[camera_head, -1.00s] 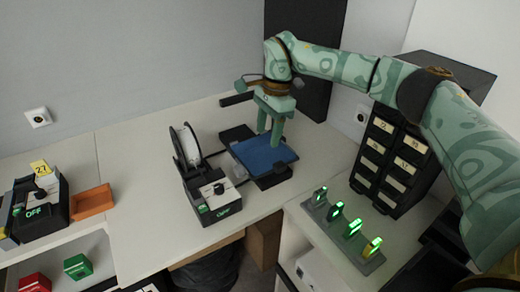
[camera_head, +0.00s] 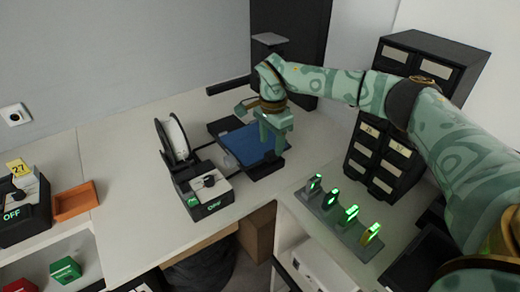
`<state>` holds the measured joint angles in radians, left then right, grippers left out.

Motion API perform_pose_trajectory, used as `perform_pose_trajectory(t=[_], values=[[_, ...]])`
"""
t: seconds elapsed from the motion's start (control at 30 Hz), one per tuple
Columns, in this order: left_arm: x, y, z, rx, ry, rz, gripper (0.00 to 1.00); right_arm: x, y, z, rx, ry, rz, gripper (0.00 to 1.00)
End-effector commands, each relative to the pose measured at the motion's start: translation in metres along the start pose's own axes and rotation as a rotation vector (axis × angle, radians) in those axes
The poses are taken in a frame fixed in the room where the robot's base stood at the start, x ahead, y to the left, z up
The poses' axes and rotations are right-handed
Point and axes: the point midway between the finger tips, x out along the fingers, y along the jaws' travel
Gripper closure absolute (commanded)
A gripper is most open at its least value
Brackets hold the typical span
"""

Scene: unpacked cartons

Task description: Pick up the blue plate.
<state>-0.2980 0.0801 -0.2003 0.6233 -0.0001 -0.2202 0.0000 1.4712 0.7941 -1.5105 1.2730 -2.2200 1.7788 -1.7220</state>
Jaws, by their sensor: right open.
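The blue plate (camera_head: 242,148) is a flat square sheet lying on a black device on the white worktop, in the middle of the head view. My right gripper (camera_head: 272,142) comes in from the right and points down at the plate's right edge. It is open, with one finger hanging close to that edge. I cannot tell whether the fingers touch the plate or straddle its edge. The gripper hides part of the plate's right side. My left gripper is not in view.
A black and white machine with a spool (camera_head: 178,138) stands just left of the plate. A dark drawer cabinet (camera_head: 385,160) and a rack with green lights (camera_head: 342,218) stand at the right. An orange tray (camera_head: 75,201) lies at the left.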

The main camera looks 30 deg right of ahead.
Motion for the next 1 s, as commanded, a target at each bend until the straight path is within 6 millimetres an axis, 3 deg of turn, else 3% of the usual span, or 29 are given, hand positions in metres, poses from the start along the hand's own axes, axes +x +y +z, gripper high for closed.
perform_pose_trajectory(t=[0.03,0.13,0.4,0.6,1.0], values=[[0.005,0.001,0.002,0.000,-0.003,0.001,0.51,0.013,0.000,-0.001,0.001,0.000,0.006,0.47],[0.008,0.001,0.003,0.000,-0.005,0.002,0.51,0.030,0.000,-0.002,0.000,0.000,0.005,0.47],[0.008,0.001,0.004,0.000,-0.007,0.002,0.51,0.034,0.000,-0.001,0.000,0.000,0.002,0.47],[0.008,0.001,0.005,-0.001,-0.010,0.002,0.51,0.034,0.000,-0.001,0.000,0.000,0.002,1.00],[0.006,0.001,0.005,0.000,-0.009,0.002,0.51,0.025,-0.001,-0.002,0.000,0.001,-0.002,1.00]])
